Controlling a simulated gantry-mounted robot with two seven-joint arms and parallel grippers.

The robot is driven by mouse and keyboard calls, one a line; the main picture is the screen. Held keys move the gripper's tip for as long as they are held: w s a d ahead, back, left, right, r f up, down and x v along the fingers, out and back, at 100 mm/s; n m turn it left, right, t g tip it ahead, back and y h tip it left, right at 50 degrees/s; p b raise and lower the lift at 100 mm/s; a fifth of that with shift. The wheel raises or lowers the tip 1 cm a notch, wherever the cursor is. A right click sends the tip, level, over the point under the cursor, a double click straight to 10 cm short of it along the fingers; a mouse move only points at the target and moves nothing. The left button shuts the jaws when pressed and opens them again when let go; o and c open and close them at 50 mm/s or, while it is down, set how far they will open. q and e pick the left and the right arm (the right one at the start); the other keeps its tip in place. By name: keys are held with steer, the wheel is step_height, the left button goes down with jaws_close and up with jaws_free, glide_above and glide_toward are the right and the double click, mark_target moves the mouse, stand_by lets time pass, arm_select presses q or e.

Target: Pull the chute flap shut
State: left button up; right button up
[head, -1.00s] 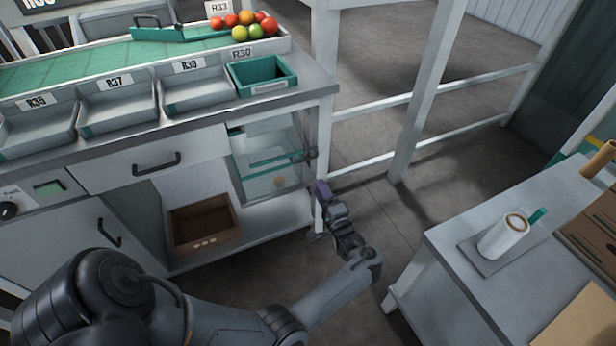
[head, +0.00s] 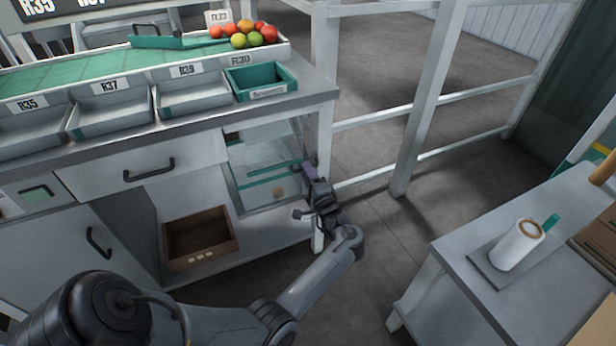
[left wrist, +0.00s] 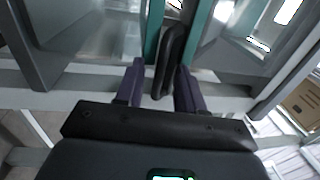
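A clear panel with teal edges (head: 262,188) closes off part of the bay under the right end of the bench. A black bar handle (left wrist: 172,60) stands at the panel's edge in the left wrist view. A green flap-like piece (head: 155,42) with a dark handle lies across the green belt. I cannot tell for sure which of the two is the chute flap. My left gripper (head: 308,168) is at the panel's right edge. In the left wrist view its purple fingers (left wrist: 160,85) are apart, one on each side of the handle, not visibly touching it. My right gripper is out of view.
A brown crate (head: 200,240) is on the lower shelf. A bench post stands close to my left gripper.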

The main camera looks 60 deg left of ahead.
arm_select(q)
jaws_close()
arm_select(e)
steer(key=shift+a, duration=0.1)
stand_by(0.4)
